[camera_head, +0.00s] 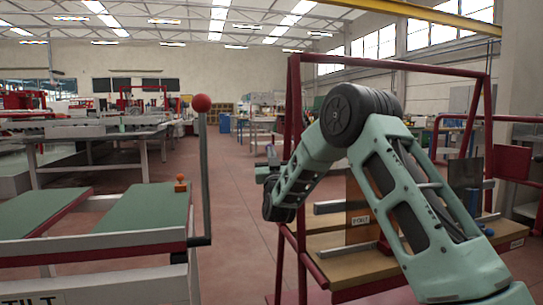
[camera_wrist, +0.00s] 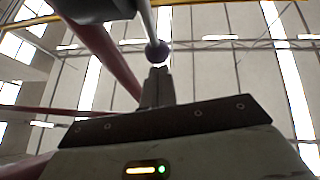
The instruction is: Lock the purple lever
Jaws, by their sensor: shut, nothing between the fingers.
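The purple lever shows in the wrist view as a dark purple ball knob (camera_wrist: 157,52) on a pale rod (camera_wrist: 147,18) that runs in from the top edge. My gripper (camera_wrist: 158,72) is shut and empty. Its fingertips are just below the knob in that picture; I cannot tell whether they touch it. In the head view my arm's end is in front of the red frame, and the fingers are too small and covered to make out. I cannot make out the purple knob there. The lever's base and latch are not visible.
A red-knobbed lever (camera_head: 201,103) stands upright beside the green-topped tilt table (camera_head: 140,215) at left. An orange knob (camera_head: 180,183) sits on that table. The dark red frame (camera_head: 293,120) with a wooden shelf (camera_head: 350,268) stands around my arm. The red floor between is clear.

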